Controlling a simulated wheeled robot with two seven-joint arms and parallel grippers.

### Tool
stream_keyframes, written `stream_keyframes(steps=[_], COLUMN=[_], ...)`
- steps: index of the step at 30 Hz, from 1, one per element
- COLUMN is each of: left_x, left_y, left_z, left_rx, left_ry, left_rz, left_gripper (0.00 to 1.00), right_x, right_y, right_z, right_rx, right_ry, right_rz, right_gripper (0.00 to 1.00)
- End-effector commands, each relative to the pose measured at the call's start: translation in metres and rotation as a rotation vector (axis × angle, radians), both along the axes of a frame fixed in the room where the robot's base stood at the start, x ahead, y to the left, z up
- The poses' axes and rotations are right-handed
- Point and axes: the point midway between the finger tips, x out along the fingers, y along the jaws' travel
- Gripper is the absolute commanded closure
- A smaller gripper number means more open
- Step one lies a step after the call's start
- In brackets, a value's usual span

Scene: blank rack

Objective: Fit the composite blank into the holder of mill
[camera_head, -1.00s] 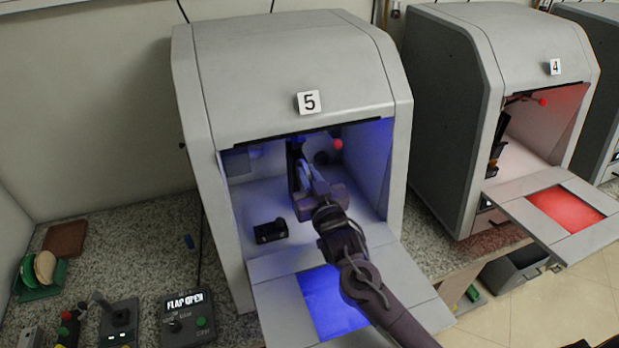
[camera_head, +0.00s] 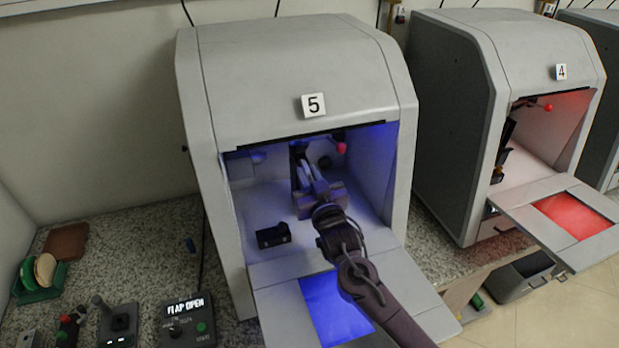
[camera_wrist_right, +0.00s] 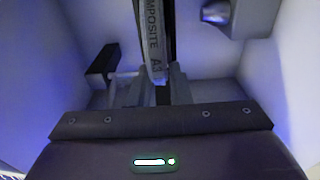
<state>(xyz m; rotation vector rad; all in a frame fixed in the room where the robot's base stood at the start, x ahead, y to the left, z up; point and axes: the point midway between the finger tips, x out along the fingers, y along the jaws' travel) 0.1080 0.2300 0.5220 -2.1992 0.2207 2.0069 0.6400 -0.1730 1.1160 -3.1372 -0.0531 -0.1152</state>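The composite blank (camera_wrist_right: 153,45) shows edge-on in the right wrist view, a pale upright disc with "COMPOSITE A3" lettering on its rim. My right gripper (camera_wrist_right: 154,88) is shut on its near edge. In the head view my right gripper (camera_head: 311,188) is inside the blue-lit chamber of mill 5 (camera_head: 290,70), with the blank (camera_head: 304,170) beyond it. The dark holder (camera_head: 297,152) is at the back of the chamber, partly hidden by blank and gripper. I cannot tell whether the blank is seated in it. My left gripper is not in view.
A small black block (camera_head: 273,236) sits on the chamber floor, left of my arm. The lowered flap (camera_head: 270,283) lies under my forearm. A control box (camera_head: 188,322) reads "FLAP OPEN". Mill 4 (camera_head: 490,60) stands right; a green rack of discs (camera_head: 40,278) stands left.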

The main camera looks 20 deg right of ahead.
Motion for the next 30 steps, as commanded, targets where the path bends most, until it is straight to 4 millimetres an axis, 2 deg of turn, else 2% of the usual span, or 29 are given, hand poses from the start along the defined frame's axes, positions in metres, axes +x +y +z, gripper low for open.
stream_keyframes(steps=[1, 5, 14, 17, 27, 30], left_x=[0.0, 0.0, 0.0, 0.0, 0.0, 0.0], left_y=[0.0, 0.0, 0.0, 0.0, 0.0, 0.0], left_z=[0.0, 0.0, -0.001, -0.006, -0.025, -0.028], left_rx=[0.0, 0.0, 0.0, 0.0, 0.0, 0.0], left_ry=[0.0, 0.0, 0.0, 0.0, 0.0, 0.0], left_rz=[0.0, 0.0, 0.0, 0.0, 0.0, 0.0], left_gripper=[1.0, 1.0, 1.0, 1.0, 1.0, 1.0], right_x=[0.0, 0.0, -0.003, -0.013, -0.066, -0.075], right_y=[0.0, 0.0, 0.0, 0.0, -0.002, -0.003], right_z=[0.001, 0.0, -0.002, -0.005, -0.009, -0.007], right_rx=[0.0, 0.0, -0.001, -0.001, 0.0, 0.0], right_ry=[-0.001, 0.0, 0.004, 0.004, 0.003, 0.001], right_rz=[0.0, 0.0, 0.001, 0.001, 0.0, 0.0], right_gripper=[0.75, 0.6, 0.6, 0.6, 0.6, 0.6])
